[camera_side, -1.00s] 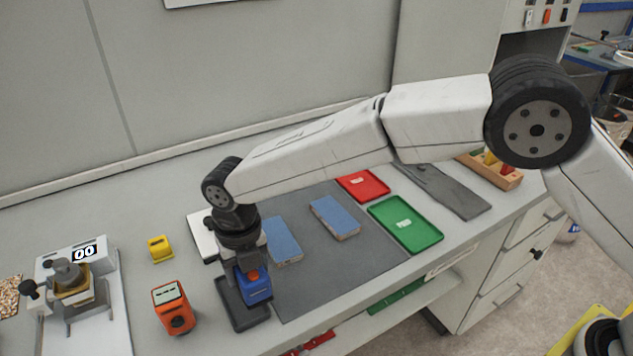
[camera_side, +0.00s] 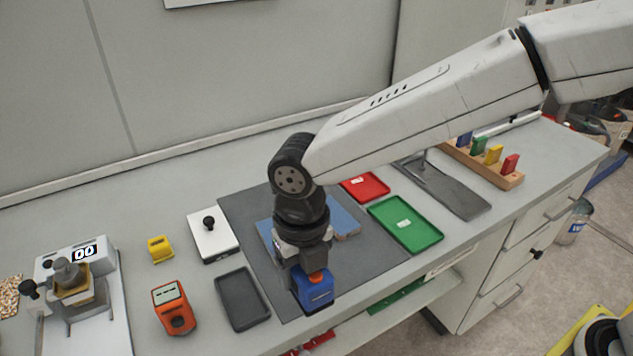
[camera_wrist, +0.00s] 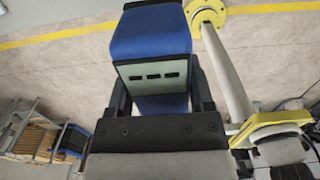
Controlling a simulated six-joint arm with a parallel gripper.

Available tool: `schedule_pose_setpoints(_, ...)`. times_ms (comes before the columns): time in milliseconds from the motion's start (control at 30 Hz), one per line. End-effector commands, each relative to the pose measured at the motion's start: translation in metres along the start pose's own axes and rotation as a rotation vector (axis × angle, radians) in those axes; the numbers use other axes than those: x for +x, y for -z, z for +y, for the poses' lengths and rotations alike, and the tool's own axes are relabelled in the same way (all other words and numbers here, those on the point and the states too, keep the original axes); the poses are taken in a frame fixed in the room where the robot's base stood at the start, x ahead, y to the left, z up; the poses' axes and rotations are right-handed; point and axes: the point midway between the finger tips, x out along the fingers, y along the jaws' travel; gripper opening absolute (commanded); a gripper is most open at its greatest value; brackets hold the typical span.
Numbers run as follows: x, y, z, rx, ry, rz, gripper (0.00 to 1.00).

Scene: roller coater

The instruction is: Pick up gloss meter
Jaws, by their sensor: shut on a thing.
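The gloss meter, which I take to be the blue block-shaped device (camera_side: 315,293), is held in my gripper (camera_side: 309,272) in the side view. It hangs over the front part of the dark grey mat (camera_side: 373,262). In the wrist view the blue device (camera_wrist: 150,35) sits between the two dark fingers of my gripper (camera_wrist: 158,95), with a pale panel with three dark slots facing the camera. The gripper is shut on it. Whether its underside clears the mat is hard to tell.
The empty dark tray (camera_side: 243,299) lies left of the mat. Green (camera_side: 406,224) and red (camera_side: 366,187) trays are at right. Blue panels (camera_side: 342,217) lie behind my gripper.

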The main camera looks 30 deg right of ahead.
Motion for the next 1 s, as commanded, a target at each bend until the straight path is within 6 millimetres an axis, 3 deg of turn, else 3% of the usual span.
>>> schedule_pose_setpoints(733,-0.002,0.001,-0.002,0.001,-0.001,-0.001,0.00)
schedule_pose_setpoints(1000,-0.006,-0.020,-0.023,0.016,0.000,-0.001,0.00)
